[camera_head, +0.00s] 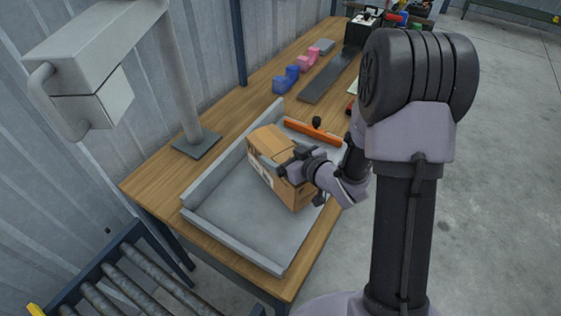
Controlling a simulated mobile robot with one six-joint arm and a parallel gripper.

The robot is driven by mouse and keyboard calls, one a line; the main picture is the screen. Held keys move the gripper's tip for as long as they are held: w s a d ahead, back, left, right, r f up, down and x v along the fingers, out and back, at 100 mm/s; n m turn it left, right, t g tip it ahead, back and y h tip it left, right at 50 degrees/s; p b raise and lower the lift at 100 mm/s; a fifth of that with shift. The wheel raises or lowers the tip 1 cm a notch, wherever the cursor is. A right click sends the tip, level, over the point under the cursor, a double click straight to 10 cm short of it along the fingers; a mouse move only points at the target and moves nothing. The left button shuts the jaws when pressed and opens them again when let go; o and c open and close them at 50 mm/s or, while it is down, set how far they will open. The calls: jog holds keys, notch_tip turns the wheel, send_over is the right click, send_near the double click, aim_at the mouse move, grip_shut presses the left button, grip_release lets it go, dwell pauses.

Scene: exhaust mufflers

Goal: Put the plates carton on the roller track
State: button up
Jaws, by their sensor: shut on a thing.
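The plates carton (268,151) is a brown cardboard box with a white label on its left side. It is tilted, over or in a grey tray (225,210) on the wooden bench; I cannot tell whether it touches the tray floor. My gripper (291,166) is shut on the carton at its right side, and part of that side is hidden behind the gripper. The roller track (130,283) is at the bottom left, with grey rollers in a dark frame, and its visible rollers are bare.
A grey post with a box-shaped head (180,85) stands on the bench left of the tray. An orange-handled tool (312,131) lies by the tray's far side. Blue and pink blocks (286,80) and a dark strip (328,78) lie farther back. A corrugated wall borders the left.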

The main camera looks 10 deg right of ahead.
jog(key=shift+w+a, duration=0.1)
jog(key=shift+w, duration=0.75)
jog(key=shift+f+b, duration=0.9)
jog(key=shift+f, duration=0.9)
jog(key=shift+f, duration=0.15)
jog(key=o, duration=1.8)
jog(key=shift+s, duration=0.1)
